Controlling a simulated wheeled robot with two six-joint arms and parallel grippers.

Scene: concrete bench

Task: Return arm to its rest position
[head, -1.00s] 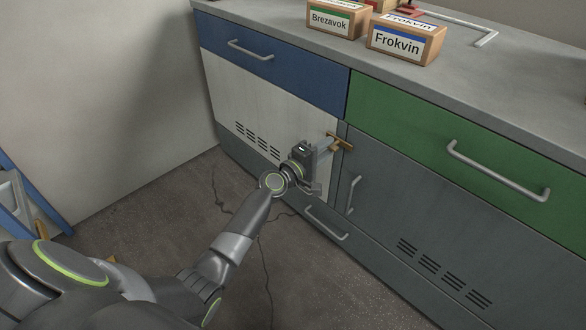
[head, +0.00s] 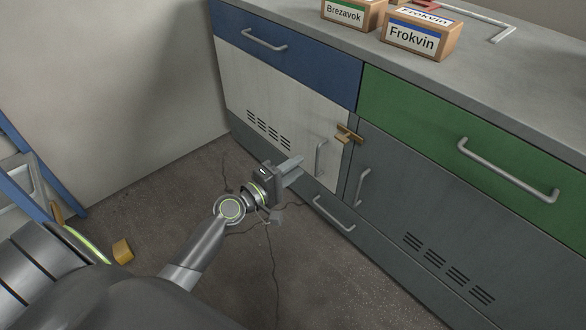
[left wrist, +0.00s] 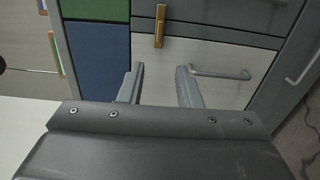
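My left gripper (head: 296,166) is in front of the white cabinet door, low and to the left of the brass-coloured latch (head: 348,134). It is apart from the latch. In the left wrist view the gripper's two fingers (left wrist: 158,82) stand well apart with nothing between them. The latch (left wrist: 160,26) shows beyond them there. My left arm reaches out from the lower left in the head view. My right gripper is in neither view.
The white door (head: 290,100) has a grey handle (head: 320,158) and looks closed. A blue drawer (head: 285,52) and a green drawer (head: 450,135) are shut. Boxes labelled Brezavok (head: 350,12) and Frokvin (head: 415,38) stand on the bench top. A yellow block (head: 122,251) lies on the open floor.

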